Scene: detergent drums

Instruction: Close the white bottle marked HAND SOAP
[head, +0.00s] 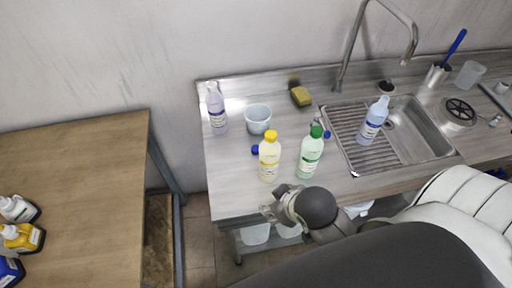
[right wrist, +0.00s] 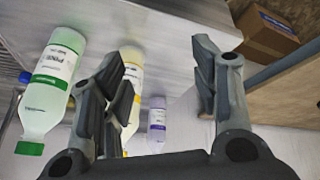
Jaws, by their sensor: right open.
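I cannot read HAND SOAP on any bottle. A pale, whitish bottle with a purple label (head: 217,112) stands upright at the counter's back left; it also shows in the right wrist view (right wrist: 157,122). I cannot tell whether its top is covered. Two blue caps lie on the counter, one (head: 255,150) by the yellow bottle and one (head: 327,134) by the green bottle. My right gripper (head: 277,204) is open and empty near the counter's front edge, in front of the yellow bottle. Its open fingers show in the right wrist view (right wrist: 163,80). My left gripper is out of view.
A yellow bottle (head: 270,160) and a green bottle (head: 310,156) stand close together. A translucent cup (head: 258,117) and a sponge (head: 301,96) are behind. A blue-labelled bottle (head: 373,122) stands at the sink (head: 433,140). A wooden table (head: 95,190) at left holds several bottles.

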